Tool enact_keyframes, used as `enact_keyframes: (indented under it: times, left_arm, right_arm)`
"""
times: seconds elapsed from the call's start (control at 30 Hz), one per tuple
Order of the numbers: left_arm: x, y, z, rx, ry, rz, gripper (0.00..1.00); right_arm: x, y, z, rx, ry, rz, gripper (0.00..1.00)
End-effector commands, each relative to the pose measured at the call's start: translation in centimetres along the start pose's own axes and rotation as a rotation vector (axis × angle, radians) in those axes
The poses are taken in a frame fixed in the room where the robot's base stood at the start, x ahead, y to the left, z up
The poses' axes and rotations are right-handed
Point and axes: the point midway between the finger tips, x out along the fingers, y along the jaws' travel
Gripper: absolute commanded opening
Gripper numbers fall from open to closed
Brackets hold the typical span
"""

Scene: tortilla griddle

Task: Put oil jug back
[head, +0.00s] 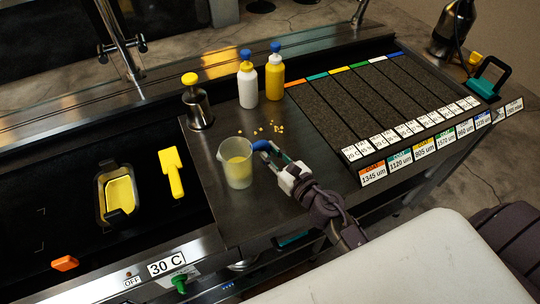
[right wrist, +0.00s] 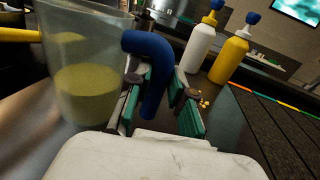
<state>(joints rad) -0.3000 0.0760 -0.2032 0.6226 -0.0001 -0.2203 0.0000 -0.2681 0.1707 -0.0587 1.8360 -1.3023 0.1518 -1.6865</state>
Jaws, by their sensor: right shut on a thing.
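The oil jug (head: 237,170) is a clear beaker, partly filled with yellow oil, with a blue handle (head: 262,146). It is upright at the left part of the steel counter, near the black griddle; I cannot tell whether its base touches the counter. My right gripper (head: 275,156) comes from the right and is shut on the handle. In the right wrist view, the blue handle (right wrist: 152,80) is between the green finger pads of the gripper (right wrist: 162,95), with the jug (right wrist: 86,85) to the left. My left gripper is not in view.
A white bottle (head: 247,84), a yellow bottle (head: 274,78) and a steel pump canister (head: 198,108) stand behind the jug. Yellow crumbs (head: 269,129) lie between. A yellow spatula (head: 172,172) and a dark tray (head: 104,190) are at left. Labelled dark strips (head: 390,95) fill the right.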

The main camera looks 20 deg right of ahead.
Motion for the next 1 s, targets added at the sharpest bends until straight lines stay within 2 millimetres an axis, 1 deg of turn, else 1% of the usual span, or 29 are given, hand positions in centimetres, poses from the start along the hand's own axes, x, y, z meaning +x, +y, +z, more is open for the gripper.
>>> enact_keyframes:
  times: [0.17,0.33,0.37,0.5,0.77,0.87,0.93,1.0]
  left_arm:
    - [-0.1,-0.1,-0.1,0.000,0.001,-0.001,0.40]
    - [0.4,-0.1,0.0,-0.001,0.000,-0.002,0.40]
    - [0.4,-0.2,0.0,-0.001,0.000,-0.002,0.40]
    - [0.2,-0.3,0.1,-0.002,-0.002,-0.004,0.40]
    - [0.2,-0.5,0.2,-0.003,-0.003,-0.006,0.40]
    - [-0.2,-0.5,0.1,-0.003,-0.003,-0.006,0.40]
    - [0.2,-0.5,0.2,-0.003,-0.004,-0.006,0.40]
    - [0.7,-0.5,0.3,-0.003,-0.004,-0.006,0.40]
  right_arm:
    - [0.0,0.0,0.2,0.000,-0.003,0.001,0.00]
    - [0.0,0.0,-0.2,0.000,-0.002,0.001,0.00]
    - [0.0,0.0,-0.3,-0.002,0.000,0.001,0.23]
    - [0.0,0.0,-0.2,-0.001,0.000,0.001,0.46]
    - [0.0,0.0,-0.2,-0.001,0.000,0.001,0.46]
    - [0.0,0.0,0.2,-0.001,0.000,0.001,0.46]
    - [-0.6,0.0,-0.1,-0.001,0.002,0.001,0.46]
    - [-1.8,0.0,-0.3,-0.002,0.002,0.001,0.46]
